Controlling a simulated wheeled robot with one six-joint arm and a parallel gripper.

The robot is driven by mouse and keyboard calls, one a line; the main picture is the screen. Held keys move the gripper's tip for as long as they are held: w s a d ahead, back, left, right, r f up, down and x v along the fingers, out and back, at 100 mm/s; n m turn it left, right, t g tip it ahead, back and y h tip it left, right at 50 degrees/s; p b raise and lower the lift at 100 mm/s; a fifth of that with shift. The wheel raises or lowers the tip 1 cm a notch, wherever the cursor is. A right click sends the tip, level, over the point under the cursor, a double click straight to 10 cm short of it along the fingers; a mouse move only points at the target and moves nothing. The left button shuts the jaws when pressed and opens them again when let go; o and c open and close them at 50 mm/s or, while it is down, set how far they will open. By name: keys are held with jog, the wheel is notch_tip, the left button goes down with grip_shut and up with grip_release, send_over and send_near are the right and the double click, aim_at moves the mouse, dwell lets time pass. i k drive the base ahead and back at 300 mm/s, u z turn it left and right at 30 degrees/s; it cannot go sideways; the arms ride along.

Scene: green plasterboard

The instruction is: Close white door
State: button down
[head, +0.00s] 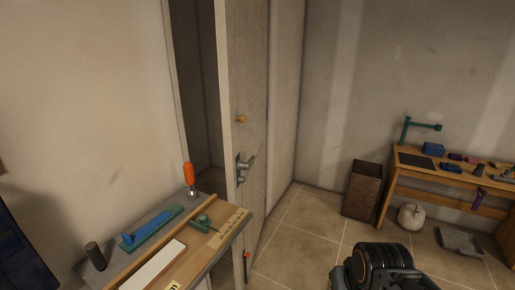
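The white door (254,78) looks greyish-white in this light and stands open into the room, left of centre in the head view. Its long free edge faces me, and a dark gap shows between it and the frame (175,95) on the left. A grey metal lever handle (246,164) sits on the door's right-hand face, with a small orange knob (241,119) above it. The lower part of the door is partly hidden by a workbench. A dark part of my arm shows at the bottom right, well apart from the door; my gripper's fingers are not visible.
A wooden workbench (225,248) with tools, including an orange-handled one (189,178), stands close before the doorway. A brown bin (363,190), a pale round pot (411,216), a grey tray (460,241) and a desk (400,172) are at right. Tiled floor between is clear.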

aim_at(241, 25)
jog(key=u, duration=0.45)
jog(key=i, duration=0.85)
jog(key=u, duration=0.65)
